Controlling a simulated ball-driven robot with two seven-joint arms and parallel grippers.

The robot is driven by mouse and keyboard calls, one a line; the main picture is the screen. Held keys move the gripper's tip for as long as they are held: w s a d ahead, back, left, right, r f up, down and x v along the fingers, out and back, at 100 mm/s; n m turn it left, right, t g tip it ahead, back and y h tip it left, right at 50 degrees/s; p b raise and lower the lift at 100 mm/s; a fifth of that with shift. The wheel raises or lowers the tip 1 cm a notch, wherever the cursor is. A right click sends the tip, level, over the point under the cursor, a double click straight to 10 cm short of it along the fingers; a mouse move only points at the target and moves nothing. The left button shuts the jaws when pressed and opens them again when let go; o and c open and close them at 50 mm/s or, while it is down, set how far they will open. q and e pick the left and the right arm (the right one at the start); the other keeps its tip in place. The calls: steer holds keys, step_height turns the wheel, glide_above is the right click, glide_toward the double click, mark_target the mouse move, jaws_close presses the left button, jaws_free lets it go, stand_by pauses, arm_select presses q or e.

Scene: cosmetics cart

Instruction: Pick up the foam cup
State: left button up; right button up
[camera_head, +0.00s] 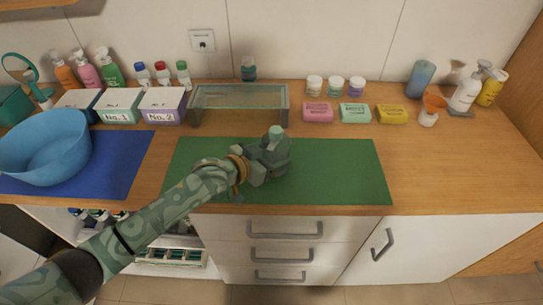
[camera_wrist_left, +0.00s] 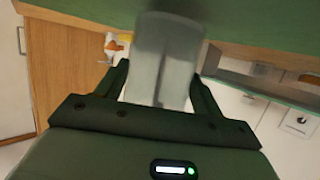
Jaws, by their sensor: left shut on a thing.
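In the left wrist view the cup stands between the two fingers (camera_wrist_left: 158,88), grey and glassy-looking, with a darker blurred end against the mat. In the head view the gripper hides most of the cup, and a pale green end (camera_head: 276,132) shows above it. I cannot tell whether the cup touches the mat. My right gripper is out of view.
A blue basin (camera_head: 45,145) sits on a blue mat (camera_head: 120,170) at left. The wooden counter (camera_head: 450,165) at right is clear.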

arm_select(q)
steer(key=shift+r, duration=0.65)
steer(key=s+r+p, duration=0.6)
steer(key=s+r, duration=0.4)
steer(key=s, duration=0.4)
steer(key=shift+d+r, duration=0.15)
steer(key=shift+r, duration=0.15)
steer(key=shift+f, duration=0.1)
steer(key=w+f+b, duration=0.4)
steer(key=w+f, duration=0.1)
steer(key=w, duration=0.1)
steer(key=w+f+b, duration=0.5)
steer(key=w+f, duration=0.1)
steer(key=shift+w+f, duration=0.1)
steer(key=shift+w, duration=0.05)
steer(key=shift+w+f+b, duration=0.6)
steer(key=shift+w+b, duration=0.1)
steer(key=shift+w, duration=0.15)
